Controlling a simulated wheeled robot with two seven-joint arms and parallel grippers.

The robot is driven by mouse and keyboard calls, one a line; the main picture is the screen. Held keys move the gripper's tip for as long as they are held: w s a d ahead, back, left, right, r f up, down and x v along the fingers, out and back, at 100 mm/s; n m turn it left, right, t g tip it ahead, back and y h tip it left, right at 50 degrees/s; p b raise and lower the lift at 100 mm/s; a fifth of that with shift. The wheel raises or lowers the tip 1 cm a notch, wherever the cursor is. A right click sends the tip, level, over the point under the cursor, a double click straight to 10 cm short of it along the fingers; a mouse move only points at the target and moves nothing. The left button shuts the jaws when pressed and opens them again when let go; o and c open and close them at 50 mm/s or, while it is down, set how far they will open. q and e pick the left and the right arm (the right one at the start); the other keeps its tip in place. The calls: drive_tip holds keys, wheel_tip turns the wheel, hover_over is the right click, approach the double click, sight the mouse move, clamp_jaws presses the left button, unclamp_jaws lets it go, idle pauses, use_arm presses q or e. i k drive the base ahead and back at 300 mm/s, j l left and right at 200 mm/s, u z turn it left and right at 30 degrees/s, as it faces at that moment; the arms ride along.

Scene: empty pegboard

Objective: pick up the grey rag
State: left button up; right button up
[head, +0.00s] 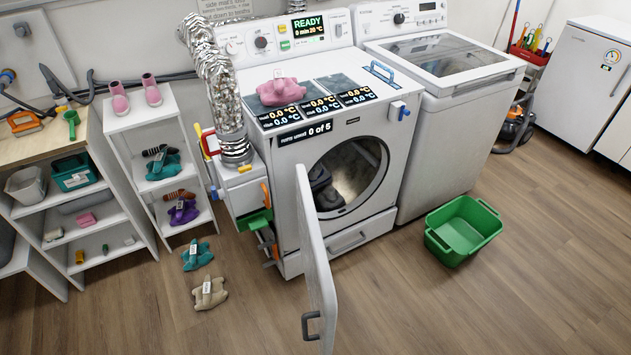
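A dark grey cloth, which looks like the grey rag (326,190), lies in the left part of the dryer's drum opening. Its lower left is partly hidden behind the open door (316,262), and whether it reaches deeper into the drum cannot be told. The dryer (281,202) has its door swung out toward the front, with a dark handle near its lower end. Neither of my grippers is in the head view.
A pink rag (281,92) lies on the dryer's top. Teal (197,256) and beige (209,293) rags lie on the floor at left, near a white shelf (130,123). A green basket (463,230) stands right of the dryer. The floor in front right is clear.

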sight(330, 199)
drive_tip(key=i+l, duration=0.15)
drive_tip(key=l, duration=0.2)
drive_tip(key=i+l+u, duration=0.1)
drive_tip(key=l, duration=0.3)
drive_tip(key=i+l, duration=0.25)
drive_tip(key=i+l+u, duration=0.1)
drive_tip(key=l, duration=0.4)
drive_tip(key=i+l, duration=0.2)
drive_tip(key=l, duration=0.15)
drive_tip(key=i+u, duration=0.05)
